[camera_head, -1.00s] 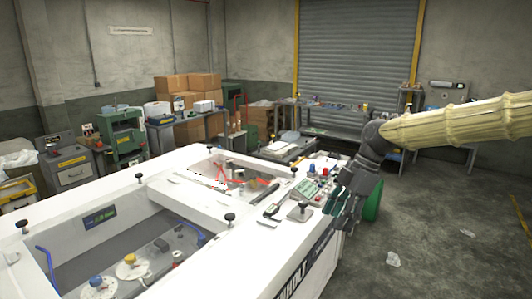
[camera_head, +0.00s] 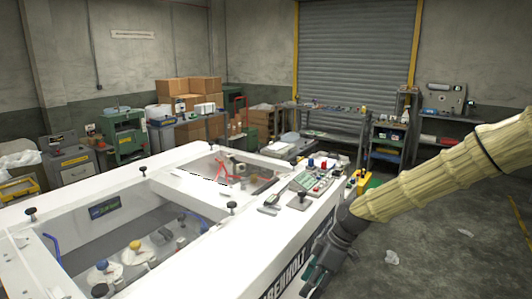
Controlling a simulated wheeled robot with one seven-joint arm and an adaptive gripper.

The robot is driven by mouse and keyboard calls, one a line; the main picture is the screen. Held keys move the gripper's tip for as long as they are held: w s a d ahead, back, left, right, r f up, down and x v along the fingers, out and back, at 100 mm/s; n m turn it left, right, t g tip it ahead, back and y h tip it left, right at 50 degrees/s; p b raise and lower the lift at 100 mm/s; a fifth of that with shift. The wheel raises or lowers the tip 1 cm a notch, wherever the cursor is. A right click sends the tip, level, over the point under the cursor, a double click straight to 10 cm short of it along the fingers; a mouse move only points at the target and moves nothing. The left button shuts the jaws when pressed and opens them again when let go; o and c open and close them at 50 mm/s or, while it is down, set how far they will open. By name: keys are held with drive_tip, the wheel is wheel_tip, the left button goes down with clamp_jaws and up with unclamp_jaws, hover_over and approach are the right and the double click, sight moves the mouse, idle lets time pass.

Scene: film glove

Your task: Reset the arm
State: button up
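My arm, in a pale yellow ribbed sleeve (camera_head: 430,185), reaches in from the right edge and slopes down to the left. My gripper (camera_head: 312,280) hangs low in front of the right side of the white machine (camera_head: 270,240), beyond its near edge in the picture. The fingers are dark and small, and I cannot tell whether they are open or shut. I see no object clearly held in them.
The white machine has black knobs, a control panel (camera_head: 312,180) and a recessed bay. Cardboard boxes (camera_head: 190,92) and shelves (camera_head: 390,140) stand behind. A roller shutter (camera_head: 353,60) closes the back wall. Concrete floor (camera_head: 440,260) is mostly clear at right.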

drive_tip(key=s+a+f+m+b, duration=0.1)
drive_tip(key=s+f+m, duration=0.1)
drive_tip(key=f, duration=0.6)
drive_tip(key=s+a+f+m+b, duration=0.1)
drive_tip(key=s+f+m, duration=0.15)
drive_tip(key=f, duration=0.65)
drive_tip(key=s+d+f+m+h+b, duration=0.1)
drive_tip(key=s+d+f+m+b, duration=0.2)
drive_tip(key=s+f, duration=0.7)
drive_tip(key=s+d+f+m+h+b, duration=0.1)
drive_tip(key=s+d+f+m+b, duration=0.2)
drive_tip(key=s+f, duration=0.7)
drive_tip(key=s+d+f+m+h+b, duration=0.1)
drive_tip(key=s+d+f+m, duration=0.1)
drive_tip(key=s, duration=0.3)
drive_tip(key=s+d+f+m+t+h+b, duration=0.1)
drive_tip(key=s+d+f+m, duration=0.2)
drive_tip(key=s+d+f, duration=0.1)
drive_tip(key=shift+s+f+h+b, duration=0.3)
drive_tip(key=shift+s+f+h, duration=0.1)
drive_tip(key=shift+s+f, duration=0.25)
